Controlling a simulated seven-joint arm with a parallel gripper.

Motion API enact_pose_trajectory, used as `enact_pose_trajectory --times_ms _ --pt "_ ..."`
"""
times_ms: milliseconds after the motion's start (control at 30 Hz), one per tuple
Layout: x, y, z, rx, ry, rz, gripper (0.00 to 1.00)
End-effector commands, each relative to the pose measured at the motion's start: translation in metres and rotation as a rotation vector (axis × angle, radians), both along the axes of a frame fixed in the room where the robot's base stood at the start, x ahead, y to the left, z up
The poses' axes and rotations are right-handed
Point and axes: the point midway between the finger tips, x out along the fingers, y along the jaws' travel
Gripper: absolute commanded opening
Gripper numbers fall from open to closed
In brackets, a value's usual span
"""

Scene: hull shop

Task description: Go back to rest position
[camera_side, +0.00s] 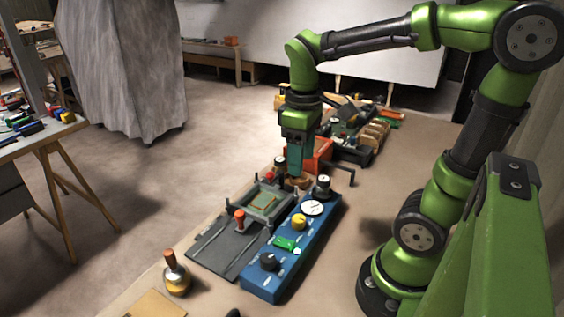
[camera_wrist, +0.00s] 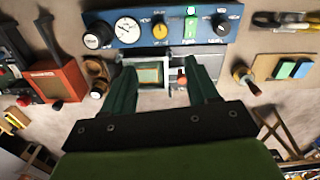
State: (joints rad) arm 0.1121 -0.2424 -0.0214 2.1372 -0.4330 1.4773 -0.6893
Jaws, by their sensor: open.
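My gripper (camera_side: 298,176) points down above the far end of the work on the bench. In the wrist view my gripper (camera_wrist: 160,76) has its two dark green fingers apart, with nothing held between them. Beyond the fingers is a grey fixture (camera_side: 222,246) with a clamp frame around a small green board (camera_side: 262,200); the board also shows in the wrist view (camera_wrist: 151,75). A blue control panel (camera_side: 279,275) lies beside the fixture, with a white dial (camera_side: 312,208), a yellow knob (camera_side: 299,222) and a green switch (camera_side: 284,243).
A red-topped post (camera_side: 239,216) rises at the fixture. The space above the panel looks free.

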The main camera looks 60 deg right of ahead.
Motion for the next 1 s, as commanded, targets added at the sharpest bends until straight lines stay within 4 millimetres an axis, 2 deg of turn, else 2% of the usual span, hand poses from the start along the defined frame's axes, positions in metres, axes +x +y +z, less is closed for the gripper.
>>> enact_pose_trajectory --times_ms 367,500,633,800,1000 --pt "0.0 0.0 0.002 0.0 0.0 -0.008 0.59" --pt "0.006 0.001 -0.003 0.006 -0.042 -0.092 0.59" --pt "0.006 0.018 -0.004 0.067 -0.19 -0.251 0.59" --pt "-0.001 0.046 0.007 0.208 -0.415 -0.432 0.59" --pt "-0.014 0.065 0.019 0.318 -0.551 -0.485 0.59"
